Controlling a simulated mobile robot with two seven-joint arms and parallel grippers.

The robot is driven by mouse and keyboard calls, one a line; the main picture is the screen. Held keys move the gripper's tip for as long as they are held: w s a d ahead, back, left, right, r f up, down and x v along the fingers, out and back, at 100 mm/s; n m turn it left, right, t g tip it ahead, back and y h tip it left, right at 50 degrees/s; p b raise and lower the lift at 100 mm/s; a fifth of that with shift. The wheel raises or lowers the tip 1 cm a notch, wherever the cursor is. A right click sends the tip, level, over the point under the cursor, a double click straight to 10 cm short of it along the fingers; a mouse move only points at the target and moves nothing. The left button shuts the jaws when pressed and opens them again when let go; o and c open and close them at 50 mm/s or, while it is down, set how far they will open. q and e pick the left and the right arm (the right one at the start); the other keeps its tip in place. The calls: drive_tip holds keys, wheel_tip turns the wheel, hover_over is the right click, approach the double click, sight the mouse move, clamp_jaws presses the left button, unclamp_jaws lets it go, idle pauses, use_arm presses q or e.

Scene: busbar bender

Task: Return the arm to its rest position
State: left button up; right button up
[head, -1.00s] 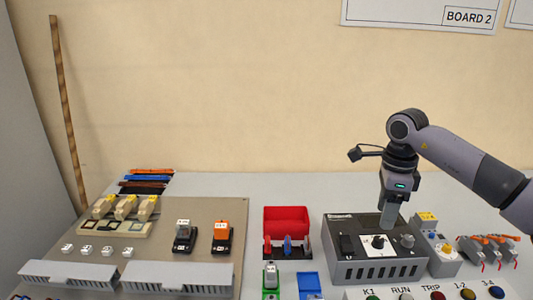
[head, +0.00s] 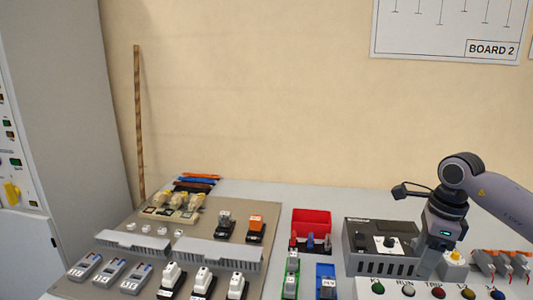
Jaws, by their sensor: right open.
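My right arm comes in from the right edge of the head view. Its gripper (head: 430,264) points down at the right end of the dark grey bender box (head: 372,266), in front of its right side. The jaws are open, and I see nothing held between them. The gripper hides the right end of the box's top. The box's white dial plate with a black knob (head: 390,243) shows to the left of the gripper. I cannot tell whether the fingers touch the box. My left gripper is not in view.
A red bin (head: 311,221) stands left of the box. A row of push buttons (head: 405,290) lies in front. A yellow-topped device (head: 454,258) and grey-orange clamps (head: 505,265) sit right of the gripper. A board with devices (head: 190,228) fills the left. The table behind the box is clear.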

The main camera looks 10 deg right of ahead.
drive_tip(key=w+a+f+t+y, duration=0.1)
drive_tip(key=a+f+t+y, duration=0.15)
drive_tip(key=a+y, duration=1.3)
drive_tip(key=s+a+r+m+t, duration=0.1)
drive_tip(key=a+r+m+t, duration=0.85)
drive_tip(key=a+m, duration=0.4)
drive_tip(key=s+d+f+m+t+h, duration=0.1)
drive_tip(key=s+d+f+m+h, duration=0.1)
drive_tip(key=d+f+m+h, duration=0.8)
drive_tip(key=s+d+f+m+t+h, duration=0.1)
drive_tip(key=s+d+f+m+h, duration=0.15)
drive_tip(key=m+h, duration=0.85)
drive_tip(key=s+f+m+g+y, duration=0.2)
drive_tip(key=s+f+m+g, duration=0.4)
drive_tip(key=s, duration=0.4)
drive_tip(key=s+f+m+g+y, duration=0.3)
drive_tip(key=s+f+m+g, duration=0.3)
drive_tip(key=s, duration=0.5)
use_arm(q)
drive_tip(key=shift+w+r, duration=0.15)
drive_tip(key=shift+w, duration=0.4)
use_arm(e)
drive_tip(key=w+a+f+n+t+y, duration=0.1)
drive_tip(key=w+a+f+t, duration=0.1)
drive_tip(key=w+f+t, duration=0.4)
wheel_tip(320, 180, down, 4)
drive_tip(key=shift+w+t+y, duration=0.3)
drive_tip(key=shift+t+y, duration=0.05)
drive_tip(key=shift+t, duration=0.55)
